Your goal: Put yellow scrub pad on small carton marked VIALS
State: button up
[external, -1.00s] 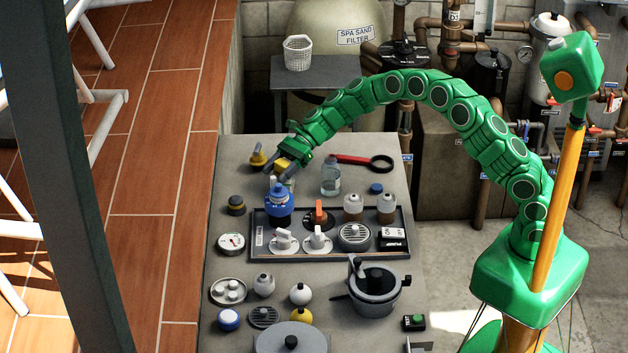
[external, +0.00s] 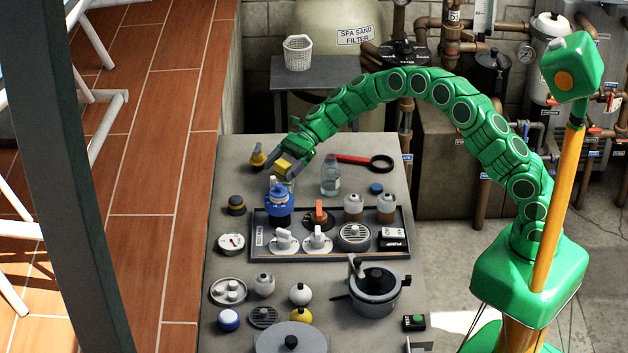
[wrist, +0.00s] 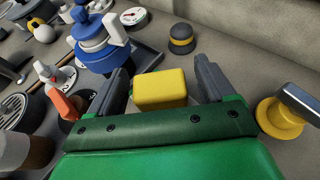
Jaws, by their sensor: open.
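The yellow scrub pad (wrist: 160,88) shows in the wrist view as a yellow block between my two dark fingers, with gaps at both sides. In the external view the pad (external: 284,166) is at the far left of the table, beside my fingertips and partly covered by them. My gripper (external: 282,162) is open around the pad, and its spread fingers also fill the middle of the wrist view (wrist: 162,82). I cannot make out a carton marked VIALS in either view; what lies under the pad is unclear.
A blue-topped dark container (external: 279,205) stands just in front of the pad. A yellow round piece with a grey handle (external: 258,157) is to its left, a clear jar (external: 330,178) to its right. A black tray (external: 345,254) holds knobs and bottles.

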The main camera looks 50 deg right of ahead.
jog(key=v, duration=1)
jog(key=shift+d, duration=0.25)
jog(key=shift+r, duration=0.15)
jog(key=s+r+n, duration=0.1)
jog(key=s+r, duration=0.1)
jog(key=s, duration=0.1)
jog(key=s+r+n+g+h, duration=0.1)
jog(key=s+r+n, duration=0.1)
jog(key=s, duration=0.2)
jog(key=s+r+n, duration=0.2)
jog(key=s, duration=0.2)
jog(key=shift+r+g+h, duration=0.3)
jog(key=shift+r+g, duration=0.1)
jog(key=s+d+r+n+h, duration=0.3)
jog(key=s+n, duration=0.2)
jog(key=s, duration=0.8)
jog(key=s+d+f+n+h, duration=0.1)
jog(key=s+d+n+h, duration=0.3)
jog(key=s+d, duration=0.7)
jog(key=s+d+f+n+h, duration=0.1)
jog(key=s+d+n+h, duration=0.3)
jog(key=s+d, duration=0.7)
jog(key=s, duration=0.7)
jog(key=shift+s+d+f+h, duration=0.15)
jog(key=shift+s+d+h, duration=0.15)
jog(key=shift+d+h, duration=0.1)
